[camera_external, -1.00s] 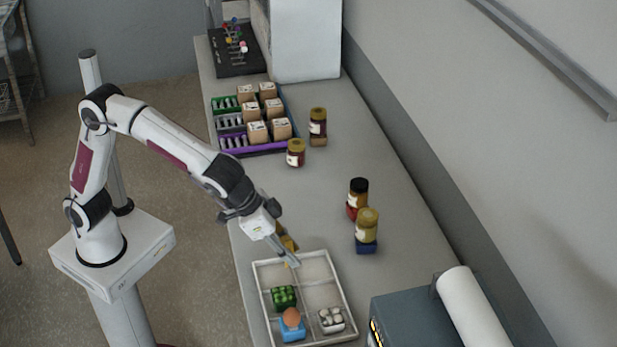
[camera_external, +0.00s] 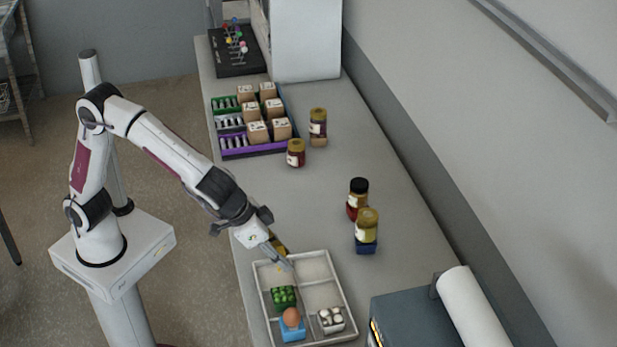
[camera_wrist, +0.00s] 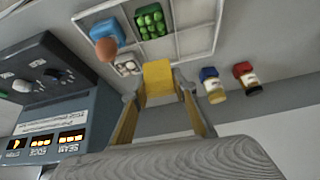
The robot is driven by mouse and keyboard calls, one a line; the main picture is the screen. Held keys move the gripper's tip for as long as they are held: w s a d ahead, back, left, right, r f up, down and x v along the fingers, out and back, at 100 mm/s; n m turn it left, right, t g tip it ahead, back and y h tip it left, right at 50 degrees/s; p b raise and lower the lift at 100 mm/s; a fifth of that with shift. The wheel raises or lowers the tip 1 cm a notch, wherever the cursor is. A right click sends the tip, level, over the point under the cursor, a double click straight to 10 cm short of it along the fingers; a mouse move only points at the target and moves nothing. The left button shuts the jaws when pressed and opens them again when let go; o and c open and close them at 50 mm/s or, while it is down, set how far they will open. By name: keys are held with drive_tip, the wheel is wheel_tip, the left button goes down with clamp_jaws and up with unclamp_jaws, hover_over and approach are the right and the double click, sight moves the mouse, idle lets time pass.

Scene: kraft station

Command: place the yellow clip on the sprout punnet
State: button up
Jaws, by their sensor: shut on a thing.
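The yellow clip (camera_wrist: 158,77) is between the two fingertips of my gripper (camera_wrist: 159,88) in the wrist view. My gripper is shut on it. In the external view my gripper (camera_external: 284,263) is over the far left part of the white divided tray (camera_external: 337,280), and the clip is mostly hidden there. The sprout punnet, a green block with round green tops (camera_external: 284,296), sits in a left compartment of the tray, nearer the camera than my gripper. It also shows in the wrist view (camera_wrist: 151,22), beyond the clip and apart from it.
A blue punnet with a brown egg (camera_external: 292,321) and a white punnet with pale round tops (camera_external: 331,320) share the tray. Jars (camera_external: 366,228) stand right of it. A grey machine (camera_external: 425,315) with a white roll is at front right. The far right compartment is empty.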

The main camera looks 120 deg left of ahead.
drive_tip(key=shift+f, duration=2.5)
drive_tip(key=shift+f, duration=2.5)
drive_tip(key=shift+f, duration=0.1)
drive_tip(key=o, duration=0.8)
